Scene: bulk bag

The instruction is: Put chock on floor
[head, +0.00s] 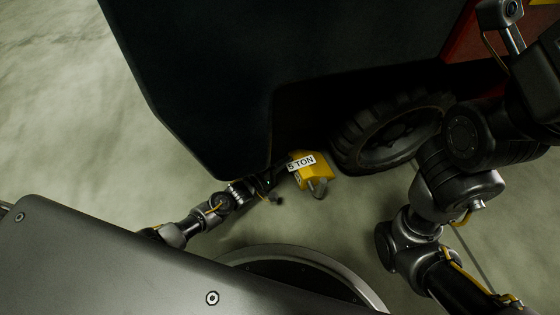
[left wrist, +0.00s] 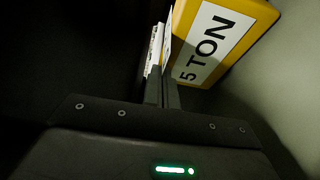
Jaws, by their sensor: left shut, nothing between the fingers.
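The yellow chock (head: 316,172) with a white "5 TON" label sits on the floor in the head view, just left of a black tyre (head: 392,131). A grey loop shows at its near side. My left gripper (head: 274,186) is low, close to the left side of the chock. In the left wrist view, the fingers (left wrist: 163,88) are shut with nothing between them. The chock (left wrist: 238,32) fills the top right there, right beside the fingertips. I cannot tell whether they touch it. My right gripper does not show; only my right arm is visible.
A large dark vehicle body (head: 270,60) hangs over the area at the top, its lower edge close above my left gripper. A red panel (head: 476,36) shows at the top right. The pale floor (head: 60,110) is clear on the left.

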